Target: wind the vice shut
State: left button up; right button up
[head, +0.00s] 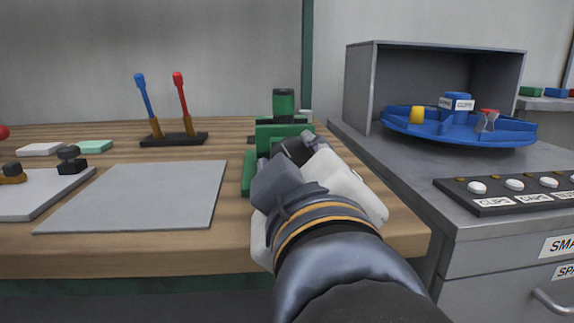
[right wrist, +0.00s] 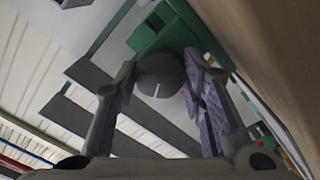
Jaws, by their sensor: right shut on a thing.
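The green vice (head: 284,122) stands at the right end of the wooden bench, partly hidden behind my right gripper. My right gripper (head: 300,152) reaches in from the front and covers the vice's near side. In the right wrist view, the green vice body (right wrist: 165,30) is at the top, and a dark grey round knob with a light mark (right wrist: 160,76) sits in front of it. The two fingers of my right gripper (right wrist: 166,72) are on either side of the knob and closed on it. The vice's jaw gap cannot be made out. My left gripper is out of view.
A grey mat (head: 140,196) lies left of the vice. Behind it stands a dark base (head: 174,139) with a blue-handled and a red-handled tool. To the right is a grey cabinet with a blue turntable (head: 460,130) and a switch panel (head: 505,193).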

jog(key=shift+r, duration=0.1)
jog(key=o, duration=1.1)
jog(key=shift+o, duration=0.2)
notch_tip(320, 180, up, 10)
